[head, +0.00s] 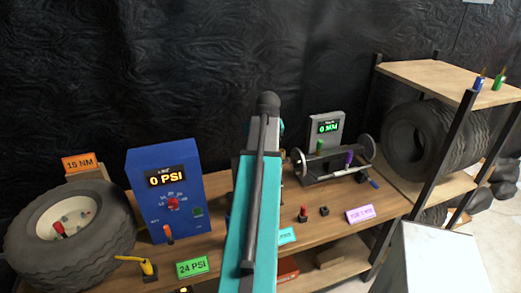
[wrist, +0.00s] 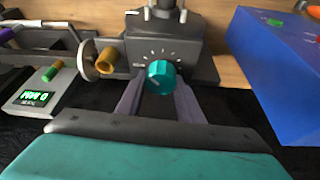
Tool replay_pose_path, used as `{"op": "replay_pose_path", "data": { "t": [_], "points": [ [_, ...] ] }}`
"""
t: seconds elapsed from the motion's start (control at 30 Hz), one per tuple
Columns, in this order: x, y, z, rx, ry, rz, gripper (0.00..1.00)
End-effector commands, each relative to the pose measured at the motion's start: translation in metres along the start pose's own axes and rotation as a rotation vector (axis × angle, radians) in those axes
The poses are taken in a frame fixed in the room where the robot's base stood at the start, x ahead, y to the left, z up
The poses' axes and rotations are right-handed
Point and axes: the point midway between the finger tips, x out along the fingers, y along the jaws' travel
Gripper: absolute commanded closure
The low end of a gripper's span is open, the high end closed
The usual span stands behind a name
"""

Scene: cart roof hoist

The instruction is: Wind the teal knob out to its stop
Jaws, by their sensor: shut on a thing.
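The teal knob (wrist: 160,77) is on a dark grey device (wrist: 160,40) with pale tick marks around it, in the wrist view. A light line shows on the knob's face. My gripper (wrist: 158,88) has one dark finger on each side of the knob and is shut on it. The wrist picture appears upside down. In the head view my arm covers the middle of the bench and hides the knob and gripper.
A blue box reading 0 PSI (head: 165,190) and a tyre (head: 75,235) stand left of my arm. A roller stand (head: 335,165) and a grey display reading 0 MM (head: 326,127) stand right. A rack with tyres (head: 430,70) is farther right.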

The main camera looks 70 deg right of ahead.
Motion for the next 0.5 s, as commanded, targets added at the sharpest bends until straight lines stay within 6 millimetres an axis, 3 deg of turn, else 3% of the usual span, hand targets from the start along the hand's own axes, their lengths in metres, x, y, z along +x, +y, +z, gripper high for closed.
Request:
{"op": "replay_pose_path", "data": {
  "t": [0.5],
  "points": [
    [0.0004,-0.0006,-0.0016,-0.391,0.002,-0.163,0.89]
  ]
}}
